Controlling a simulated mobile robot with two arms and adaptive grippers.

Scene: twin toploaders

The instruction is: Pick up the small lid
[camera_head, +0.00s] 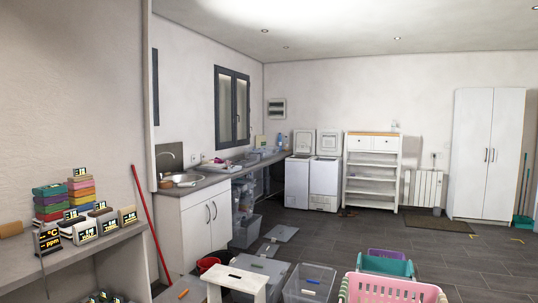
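I cannot tell for sure which is the small lid. Neither of my grippers is in view.
A white stool (237,276), a clear bin (309,284), a pink basket (390,290) and a teal basket (386,267) crowd the near floor. Two white toploaders (325,180) stand open at the back. Floor (470,257) is mostly free at right.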

